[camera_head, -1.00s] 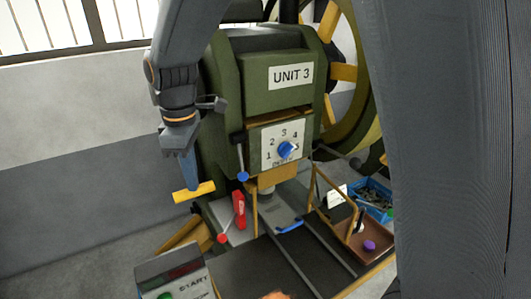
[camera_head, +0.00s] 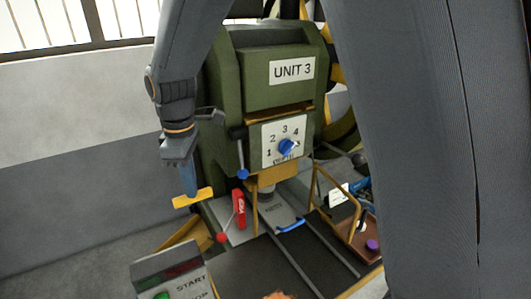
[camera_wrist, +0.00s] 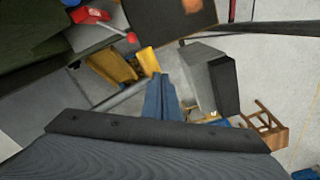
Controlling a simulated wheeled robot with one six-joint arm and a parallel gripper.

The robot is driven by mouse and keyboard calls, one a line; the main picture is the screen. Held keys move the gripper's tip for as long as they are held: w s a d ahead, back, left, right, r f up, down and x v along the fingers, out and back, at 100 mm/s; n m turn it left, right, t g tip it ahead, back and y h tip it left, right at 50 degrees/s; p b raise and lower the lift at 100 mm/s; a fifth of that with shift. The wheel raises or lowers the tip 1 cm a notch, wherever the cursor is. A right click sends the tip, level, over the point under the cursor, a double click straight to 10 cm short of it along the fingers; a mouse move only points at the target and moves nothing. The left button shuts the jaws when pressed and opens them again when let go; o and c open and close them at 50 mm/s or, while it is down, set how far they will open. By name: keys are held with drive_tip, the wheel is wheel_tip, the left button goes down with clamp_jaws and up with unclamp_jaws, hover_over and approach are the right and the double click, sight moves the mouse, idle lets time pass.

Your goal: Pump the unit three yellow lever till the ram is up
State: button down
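The unit three machine (camera_head: 225,90) is a green press with a "UNIT 3" plate. A yellow bar (camera_head: 193,198), seemingly the lever's handle, stands out low at its left side. My gripper (camera_head: 190,193) points down with its blue fingers at the bar. In the wrist view the fingers (camera_wrist: 163,95) are close together, with the yellow bar (camera_wrist: 148,62) at their tips. They look shut on it, though the contact is partly hidden. Under the press head is a yellow block (camera_head: 272,178) with a grey cylinder (camera_head: 267,196) below; I cannot tell for sure which is the ram.
A red-knobbed lever (camera_head: 222,237) and a red tag (camera_head: 239,205) are right of the bar. A START panel (camera_head: 170,275) stands in front. A blue-knobbed lever (camera_head: 242,173) and a numbered dial (camera_head: 286,147) are on the press. A brown tray (camera_head: 358,240) is at right.

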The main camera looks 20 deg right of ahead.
drive_tip(key=shift+w+f, duration=0.15)
drive_tip(key=shift+f, duration=0.8)
